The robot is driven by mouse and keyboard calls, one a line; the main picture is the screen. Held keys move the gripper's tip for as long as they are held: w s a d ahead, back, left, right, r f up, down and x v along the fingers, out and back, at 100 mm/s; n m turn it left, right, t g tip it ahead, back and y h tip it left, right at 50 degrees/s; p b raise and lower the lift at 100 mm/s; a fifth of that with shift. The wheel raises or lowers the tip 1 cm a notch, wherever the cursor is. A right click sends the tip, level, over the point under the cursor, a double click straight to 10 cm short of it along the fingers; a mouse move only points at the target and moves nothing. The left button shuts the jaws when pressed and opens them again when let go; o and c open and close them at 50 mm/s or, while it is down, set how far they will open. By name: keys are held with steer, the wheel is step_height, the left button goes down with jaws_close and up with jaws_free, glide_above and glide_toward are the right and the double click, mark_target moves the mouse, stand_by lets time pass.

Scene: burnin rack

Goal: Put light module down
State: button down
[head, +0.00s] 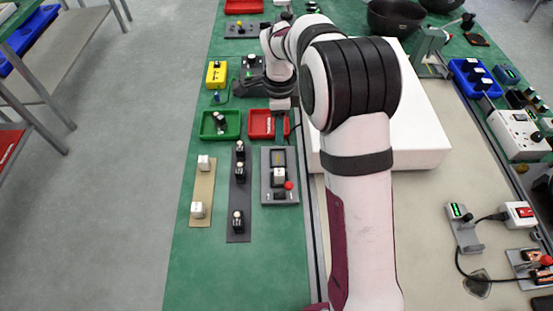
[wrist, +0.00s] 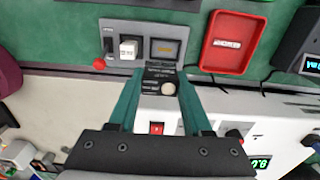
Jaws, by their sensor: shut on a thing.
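My gripper (wrist: 158,88) has its two green fingers closed around a black module (wrist: 158,76) with a pale round knob and small print, which I take for the light module. It is held above the edge of a grey fixture (wrist: 118,36); I cannot tell whether it touches anything below. In the head view my gripper (head: 281,103) is over the red tray (head: 254,133) area, and the held module is hard to make out.
A green tray (head: 206,132) holds a black module. A dark strip (head: 238,195) carries several black modules, and a tan strip (head: 201,186) two white ones. A large white box (head: 425,150) stands right of my arm. Bare green mat lies in front.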

steer(key=f, duration=0.6)
steer(key=w+f, duration=0.1)
steer(key=f, duration=0.3)
steer(key=shift+f, duration=0.1)
steer(key=shift+c, duration=1.7)
jaws_free()
step_height(320, 180, up, 12)
steer(key=shift+r, duration=0.2)
steer(key=s+d+r+n, duration=0.35)
steer(key=s+r, duration=0.35)
steer(key=s, duration=0.4)
steer(key=s+d+f+n+y, duration=0.1)
steer(key=s+n, duration=0.8)
steer(key=s, duration=1.3)
steer(key=shift+y, duration=0.4)
